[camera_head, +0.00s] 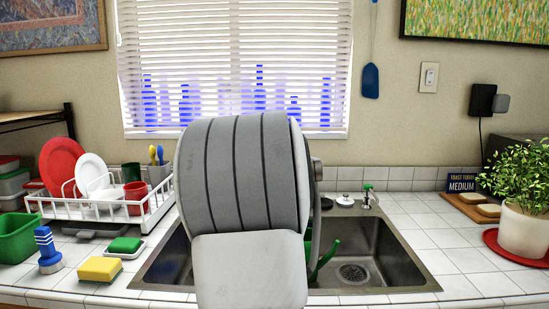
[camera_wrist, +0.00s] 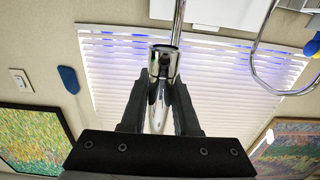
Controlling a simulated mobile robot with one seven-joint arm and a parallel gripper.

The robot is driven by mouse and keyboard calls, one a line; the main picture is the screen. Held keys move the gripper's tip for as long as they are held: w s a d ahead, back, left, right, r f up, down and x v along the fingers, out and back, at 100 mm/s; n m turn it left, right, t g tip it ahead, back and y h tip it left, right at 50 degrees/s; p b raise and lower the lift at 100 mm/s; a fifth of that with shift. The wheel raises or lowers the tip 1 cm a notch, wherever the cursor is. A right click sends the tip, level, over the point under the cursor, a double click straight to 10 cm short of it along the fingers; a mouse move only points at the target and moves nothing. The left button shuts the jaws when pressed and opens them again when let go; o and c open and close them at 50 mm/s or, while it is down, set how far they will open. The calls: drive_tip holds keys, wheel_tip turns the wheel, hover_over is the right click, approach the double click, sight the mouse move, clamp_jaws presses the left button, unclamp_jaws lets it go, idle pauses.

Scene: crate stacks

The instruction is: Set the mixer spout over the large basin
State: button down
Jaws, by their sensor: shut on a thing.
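The chrome mixer spout (camera_wrist: 160,95) is in the middle of the wrist view, between the two black fingers of my gripper (camera_wrist: 159,92). The gripper is shut on it. A thin chrome tube runs up from it to the top edge of that view. In the head view my grey arm hides the gripper, the mixer and the middle of the sink. The right basin (camera_head: 395,257) shows its drain, and part of the left basin (camera_head: 165,265) shows beside my arm. The divider is hidden, so I cannot tell which basin the spout is over.
A white dish rack (camera_head: 130,210) with plates and cups stands left of the sink. A yellow sponge (camera_head: 100,269), a green sponge (camera_head: 124,245) and a blue brush (camera_head: 47,250) lie in front. A potted plant (camera_head: 522,215) stands at right.

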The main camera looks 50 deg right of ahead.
drive_tip(key=shift+r, duration=0.1)
idle(0.4)
drive_tip(key=c, duration=0.7)
unclamp_jaws()
drive_tip(key=shift+o, duration=0.2)
